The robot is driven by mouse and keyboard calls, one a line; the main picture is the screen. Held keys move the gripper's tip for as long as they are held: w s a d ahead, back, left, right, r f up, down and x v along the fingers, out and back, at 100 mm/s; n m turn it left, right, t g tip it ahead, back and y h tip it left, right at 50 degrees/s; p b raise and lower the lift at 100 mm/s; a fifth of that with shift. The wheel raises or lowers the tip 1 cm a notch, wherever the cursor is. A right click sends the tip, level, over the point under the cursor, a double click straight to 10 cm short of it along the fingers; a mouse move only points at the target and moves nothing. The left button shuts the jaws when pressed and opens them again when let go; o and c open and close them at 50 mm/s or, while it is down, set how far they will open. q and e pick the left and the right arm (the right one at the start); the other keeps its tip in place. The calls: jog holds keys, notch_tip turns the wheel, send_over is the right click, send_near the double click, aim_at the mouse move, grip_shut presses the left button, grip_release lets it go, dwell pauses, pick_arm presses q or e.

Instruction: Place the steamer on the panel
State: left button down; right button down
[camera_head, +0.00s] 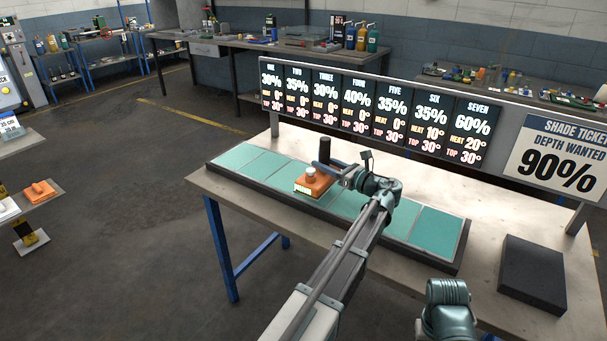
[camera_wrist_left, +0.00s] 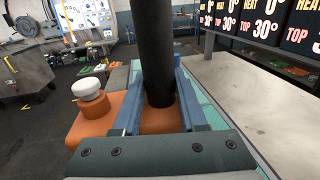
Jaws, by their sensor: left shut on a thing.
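The steamer (camera_head: 313,183) has an orange body, a pale knob and an upright black handle; in the left wrist view its orange body (camera_wrist_left: 90,128) shows below the handle (camera_wrist_left: 153,50). My left gripper (camera_head: 340,177) is shut on the black handle, with one blue finger on each side of it in the left wrist view (camera_wrist_left: 158,100). The steamer is over the row of teal panels (camera_head: 262,166), left of the row's middle. Whether its base touches a panel cannot be told. My right gripper is not visible; only part of my right arm shows at the lower right.
A board of seven lit displays (camera_head: 355,105) and a shade ticket sign (camera_head: 558,158) stand along the table's back. A dark block (camera_head: 533,272) lies at the table's right. Bare tabletop (camera_head: 485,205) lies behind the panels. A side table with an orange item (camera_head: 40,191) is at far left.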

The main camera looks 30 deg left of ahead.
pick_arm(q)
jog(key=w+a, duration=0.2)
jog(key=a, duration=0.2)
jog(key=w+a+f+b, duration=0.1)
jog(key=w+a, duration=0.1)
jog(key=a, duration=0.3)
jog(key=w+a, duration=0.3)
jog(key=a, duration=0.1)
jog(key=shift+a+f, duration=0.2)
jog(key=shift+a, duration=0.15)
notch_tip(320, 180, down, 4)
jog(key=b, duration=0.4)
jog(key=shift+r, duration=0.15)
jog(key=shift+r, duration=0.15)
jog(key=shift+c, duration=2.2)
grip_release()
